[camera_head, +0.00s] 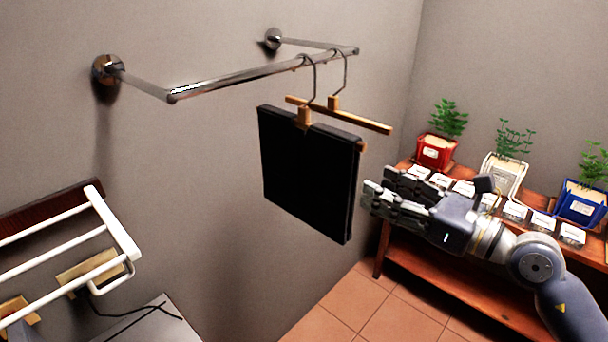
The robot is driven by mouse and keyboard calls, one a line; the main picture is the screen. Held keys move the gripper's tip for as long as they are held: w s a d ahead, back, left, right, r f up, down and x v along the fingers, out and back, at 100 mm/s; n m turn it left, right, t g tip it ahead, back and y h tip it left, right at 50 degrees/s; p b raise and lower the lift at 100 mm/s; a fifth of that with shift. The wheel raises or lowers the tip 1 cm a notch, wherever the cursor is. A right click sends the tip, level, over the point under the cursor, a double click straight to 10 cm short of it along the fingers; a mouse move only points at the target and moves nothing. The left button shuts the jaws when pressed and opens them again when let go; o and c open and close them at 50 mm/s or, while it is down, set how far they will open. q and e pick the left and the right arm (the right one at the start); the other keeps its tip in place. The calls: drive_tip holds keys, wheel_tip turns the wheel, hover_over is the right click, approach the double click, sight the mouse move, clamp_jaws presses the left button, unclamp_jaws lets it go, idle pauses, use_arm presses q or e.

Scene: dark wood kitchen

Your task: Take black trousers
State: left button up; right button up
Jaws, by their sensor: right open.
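The black trousers (305,175) hang folded over a wooden hanger (304,116) on a chrome wall rail (235,79). A second wooden hanger (365,121) hangs just behind and to the right, and its visible bar is bare. My right gripper (368,198) is open, its fingers pointing left at the right edge of the trousers. It looks very close to that edge; I cannot tell whether it touches. Nothing shows between its fingers. My left gripper is out of the picture.
A wooden shelf table (450,285) stands behind my right arm, with red (435,150), white (502,173) and blue (580,203) plant pots and several small labelled boxes. A white rack (118,222) is on the wall at left. The floor below the trousers looks clear.

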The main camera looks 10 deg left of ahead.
sight(361, 178)
drive_tip(key=shift+s+a+r+n, duration=0.15)
drive_tip(key=shift+a+r+n, duration=0.1)
drive_tip(key=shift+r+n, duration=0.1)
drive_tip(key=p+x, duration=0.2)
drive_tip(key=x, duration=0.3)
drive_tip(key=shift+d, duration=0.1)
drive_tip(key=shift+a+f, duration=0.1)
drive_tip(key=shift+a, duration=0.15)
drive_tip(key=shift+w+a+p, duration=0.2)
drive_tip(key=shift+w+p, duration=0.15)
drive_tip(key=shift+p, duration=0.05)
drive_tip(key=x, duration=0.1)
drive_tip(key=p+x, duration=0.1)
drive_tip(key=x, duration=0.1)
drive_tip(key=p+x, duration=0.1)
drive_tip(key=shift+w+f, duration=0.25)
drive_tip(key=shift+f, duration=0.05)
drive_tip(key=shift+w+a+f, duration=0.1)
drive_tip(key=shift+a, duration=0.15)
drive_tip(key=shift+d, duration=0.15)
drive_tip(key=c, duration=0.3)
clamp_jaws()
